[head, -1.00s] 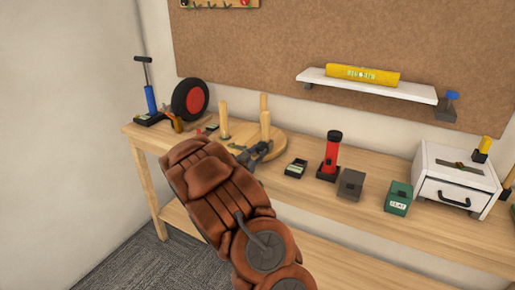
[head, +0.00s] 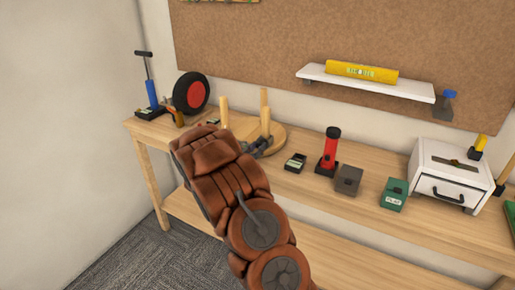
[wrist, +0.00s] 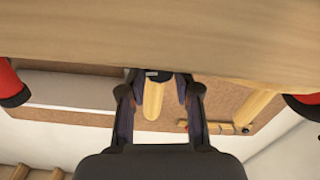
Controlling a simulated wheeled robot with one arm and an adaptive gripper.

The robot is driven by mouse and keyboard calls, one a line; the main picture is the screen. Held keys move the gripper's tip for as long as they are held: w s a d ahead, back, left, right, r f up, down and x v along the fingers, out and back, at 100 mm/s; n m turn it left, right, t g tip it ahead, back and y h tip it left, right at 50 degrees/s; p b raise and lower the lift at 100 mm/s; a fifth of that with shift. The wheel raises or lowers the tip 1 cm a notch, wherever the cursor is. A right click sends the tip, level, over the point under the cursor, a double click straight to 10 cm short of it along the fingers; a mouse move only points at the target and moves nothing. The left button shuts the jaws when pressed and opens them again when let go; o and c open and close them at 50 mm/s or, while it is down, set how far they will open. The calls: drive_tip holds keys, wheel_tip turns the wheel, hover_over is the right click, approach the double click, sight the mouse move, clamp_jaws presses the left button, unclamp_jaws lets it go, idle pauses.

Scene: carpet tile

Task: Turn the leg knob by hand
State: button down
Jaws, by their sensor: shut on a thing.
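My gripper (head: 262,147) is low at the front right of the disc, partly hidden by my arm in the head view. In the wrist view, my gripper (wrist: 155,85) is shut on a pale wooden leg (wrist: 153,100), which sits between the two fingers. A second leg (wrist: 250,110) shows apart, to the right. No separate knob can be made out.
The workbench (head: 310,190) holds a red torch (head: 329,150), small dark boxes, a green box (head: 394,195) and a white drawer unit (head: 445,178) to the right. A wheel (head: 190,93) and a blue pump (head: 152,92) stand at the left. A white shelf (head: 320,77) hangs above.

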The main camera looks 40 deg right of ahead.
drive_tip(key=c, duration=0.8)
unclamp_jaws()
drive_tip(key=shift+v, duration=5.95)
